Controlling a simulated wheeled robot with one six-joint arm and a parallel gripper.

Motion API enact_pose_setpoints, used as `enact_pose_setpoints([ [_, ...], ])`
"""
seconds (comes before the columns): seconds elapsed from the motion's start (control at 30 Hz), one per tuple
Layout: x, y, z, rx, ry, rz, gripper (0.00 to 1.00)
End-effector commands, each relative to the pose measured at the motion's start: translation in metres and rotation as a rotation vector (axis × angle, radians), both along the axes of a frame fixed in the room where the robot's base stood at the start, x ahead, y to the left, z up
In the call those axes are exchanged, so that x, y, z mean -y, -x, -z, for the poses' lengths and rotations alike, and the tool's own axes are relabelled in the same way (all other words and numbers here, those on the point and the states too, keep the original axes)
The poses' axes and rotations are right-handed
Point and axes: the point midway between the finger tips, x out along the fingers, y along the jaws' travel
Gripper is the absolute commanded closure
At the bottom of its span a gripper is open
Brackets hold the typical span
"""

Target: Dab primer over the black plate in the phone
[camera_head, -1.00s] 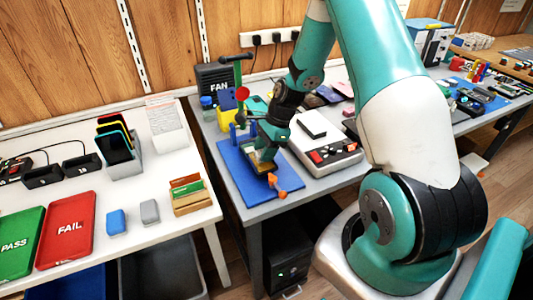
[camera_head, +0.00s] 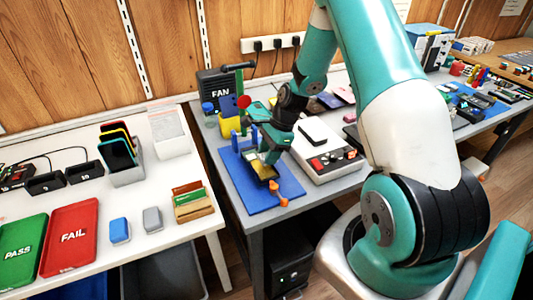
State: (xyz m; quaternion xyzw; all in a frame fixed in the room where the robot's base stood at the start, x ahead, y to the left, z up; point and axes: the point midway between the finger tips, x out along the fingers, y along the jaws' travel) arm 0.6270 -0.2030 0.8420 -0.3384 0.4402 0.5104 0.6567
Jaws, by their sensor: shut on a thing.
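The phone (camera_head: 266,170) lies in a holder on the blue mat (camera_head: 237,188) on the grey bench. Its inside shows yellowish and dark, but the black plate cannot be made out at this size. My gripper (camera_head: 268,156) points down over the phone. It is shut on a small tool that I take to be the primer dabber, mostly hidden by the gripper. I cannot tell whether the tip touches the phone. An orange clamp or knob (camera_head: 279,193) sits at the phone's near end.
A white machine with red buttons (camera_head: 322,158) stands close right of the mat. Blue posts (camera_head: 236,138), a yellow pot (camera_head: 229,126) and the fan box (camera_head: 220,90) stand behind. The left white table holds red (camera_head: 70,240) and green trays. The mat's front left is clear.

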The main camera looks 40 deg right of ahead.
Motion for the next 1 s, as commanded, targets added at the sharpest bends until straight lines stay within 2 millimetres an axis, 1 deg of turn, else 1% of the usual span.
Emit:
enact_pose_setpoints([
  [0.03, 0.0, -0.001, -0.015, 0.004, 0.002, -0.001, 0.82],
  [0.6, -0.001, -0.001, -0.065, 0.004, 0.001, -0.002, 0.82],
  [0.73, -0.001, -0.001, -0.069, 0.004, 0.001, -0.002, 0.82],
  [1.0, -0.001, -0.001, -0.068, 0.004, 0.001, -0.002, 0.82],
])
